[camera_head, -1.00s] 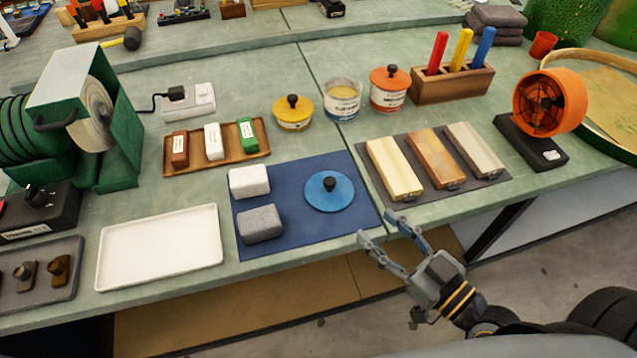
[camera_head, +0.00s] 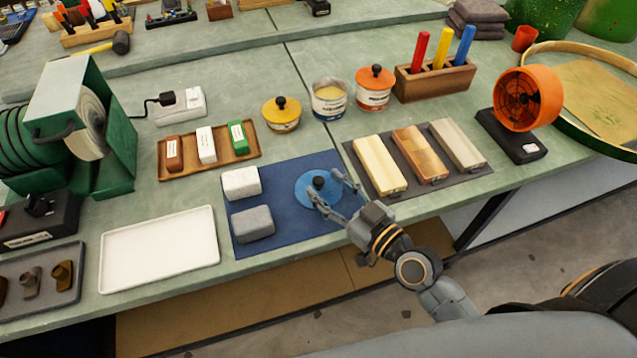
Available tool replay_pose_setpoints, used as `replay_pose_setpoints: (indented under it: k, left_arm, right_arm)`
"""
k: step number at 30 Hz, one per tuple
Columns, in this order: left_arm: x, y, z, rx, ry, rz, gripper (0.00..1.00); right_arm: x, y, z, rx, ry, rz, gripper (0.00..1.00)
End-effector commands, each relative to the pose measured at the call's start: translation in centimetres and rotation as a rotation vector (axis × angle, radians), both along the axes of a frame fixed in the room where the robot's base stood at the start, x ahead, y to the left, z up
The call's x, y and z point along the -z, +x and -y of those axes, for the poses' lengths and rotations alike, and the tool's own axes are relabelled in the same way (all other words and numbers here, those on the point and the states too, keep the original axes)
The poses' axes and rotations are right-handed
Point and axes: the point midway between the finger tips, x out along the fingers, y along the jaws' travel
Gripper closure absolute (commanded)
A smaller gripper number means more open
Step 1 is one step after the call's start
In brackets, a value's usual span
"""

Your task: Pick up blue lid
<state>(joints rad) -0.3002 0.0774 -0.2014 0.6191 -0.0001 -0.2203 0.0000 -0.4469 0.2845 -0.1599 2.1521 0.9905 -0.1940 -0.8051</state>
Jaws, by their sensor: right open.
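The fingers hide part of the lid's right side. I cannot tell whether they touch the knob. My left gripper is not in view.
A white block (camera_head: 241,184) and a grey block (camera_head: 252,224) sit left of the lid. Wooden blocks (camera_head: 379,166) lie on a dark mat to the right. A yellow-lidded pot (camera_head: 281,117) and an open jar (camera_head: 329,101) stand behind. A white tray (camera_head: 160,251) is at front left.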

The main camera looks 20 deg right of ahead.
Motion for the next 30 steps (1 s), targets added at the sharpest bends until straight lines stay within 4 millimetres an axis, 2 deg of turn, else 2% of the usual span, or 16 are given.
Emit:
replay_pose_setpoints:
  k: [4,11,12,13,19,30]
  left_arm:
    - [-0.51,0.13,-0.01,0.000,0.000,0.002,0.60]
    - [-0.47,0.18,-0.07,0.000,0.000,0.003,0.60]
    - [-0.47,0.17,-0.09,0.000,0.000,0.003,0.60]
    - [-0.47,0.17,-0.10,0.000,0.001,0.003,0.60]
    - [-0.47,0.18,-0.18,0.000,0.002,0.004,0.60]
    - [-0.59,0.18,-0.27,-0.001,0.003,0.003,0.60]
  right_arm:
    - [-0.02,1.40,-0.63,0.001,0.000,0.001,0.50]
    - [0.14,1.53,-0.74,-0.001,0.000,-0.001,0.50]
    - [0.14,1.53,-0.74,-0.001,0.000,-0.001,0.52]
    - [0.14,1.52,-0.73,-0.001,0.000,-0.001,0.58]
    - [0.13,1.51,-0.72,0.000,0.000,-0.001,0.99]
    - [-0.17,1.51,-0.72,0.000,0.000,0.000,1.00]
